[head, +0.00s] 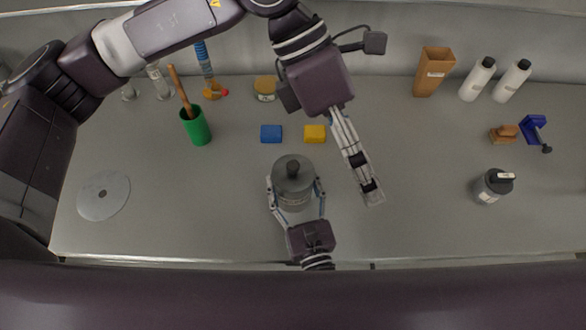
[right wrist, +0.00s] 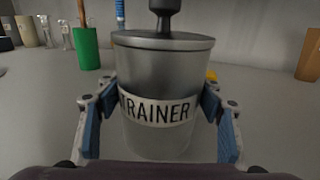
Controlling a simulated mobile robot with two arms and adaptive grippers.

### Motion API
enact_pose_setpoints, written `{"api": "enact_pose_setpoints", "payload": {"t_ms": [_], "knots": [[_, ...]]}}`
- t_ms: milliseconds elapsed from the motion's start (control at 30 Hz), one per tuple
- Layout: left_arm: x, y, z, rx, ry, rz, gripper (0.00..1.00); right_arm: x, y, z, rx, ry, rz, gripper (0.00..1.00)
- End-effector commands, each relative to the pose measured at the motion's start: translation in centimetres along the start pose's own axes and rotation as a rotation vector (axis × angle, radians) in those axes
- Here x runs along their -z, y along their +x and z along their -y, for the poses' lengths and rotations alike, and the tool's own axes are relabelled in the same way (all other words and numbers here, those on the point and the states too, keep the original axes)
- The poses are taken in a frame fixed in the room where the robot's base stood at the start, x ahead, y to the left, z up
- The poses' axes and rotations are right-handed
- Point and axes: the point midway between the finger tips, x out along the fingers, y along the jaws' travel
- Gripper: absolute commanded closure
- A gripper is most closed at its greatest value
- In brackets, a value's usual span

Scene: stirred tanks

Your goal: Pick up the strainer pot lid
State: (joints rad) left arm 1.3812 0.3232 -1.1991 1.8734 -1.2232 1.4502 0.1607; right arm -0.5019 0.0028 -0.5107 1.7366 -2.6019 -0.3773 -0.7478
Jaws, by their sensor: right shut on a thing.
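The strainer pot (head: 294,198) is a grey metal pot near the front middle of the bench, upright. Its label reads "TRAINER" in the right wrist view (right wrist: 158,108). The grey lid (head: 281,172) sits on top, with a black knob (head: 293,168); the lid also shows in the right wrist view (right wrist: 150,42). My right gripper (head: 295,185) comes from the front edge and is shut on the pot, one finger on each side, below the lid. My left gripper (head: 370,190) hangs to the right of the pot, apart from it; its finger gap is unclear.
A blue block (head: 271,133) and a yellow block (head: 315,134) lie behind the pot. A green cup (head: 196,127) and a flat disc (head: 104,195) are at left. A dark-capped bottle (head: 491,187) stands at right. The bench between pot and disc is clear.

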Motion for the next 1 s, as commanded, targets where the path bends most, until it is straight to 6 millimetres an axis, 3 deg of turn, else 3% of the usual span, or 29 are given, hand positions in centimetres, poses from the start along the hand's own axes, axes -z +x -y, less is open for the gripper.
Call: {"api": "enact_pose_setpoints", "payload": {"t_ms": [100, 300, 467, 800, 1000], "knots": [[3.0, -0.6, -4.4, -0.194, -0.011, -0.156, 0.14, 0.0, 0.0, 0.0, 0.0, 0.0, 0.001, 0.66], [6.3, -3.1, -9.3, -0.429, -0.057, -0.324, 0.14, 0.0, 0.0, 0.0, 0.0, 0.0, 0.001, 0.66], [7.4, -4.0, -10.8, -0.502, -0.079, -0.375, 0.14, 0.0, 0.0, 0.0, 0.0, 0.0, 0.001, 0.66], [9.5, 0.2, -13.4, -0.508, -0.082, -0.379, 0.14, -0.1, 0.0, 0.0, 0.0, 0.0, 0.001, 0.66], [10.0, 1.3, -14.1, -0.509, -0.082, -0.378, 0.14, 0.0, 0.0, 0.0, 0.0, 0.0, 0.001, 0.66]]}}
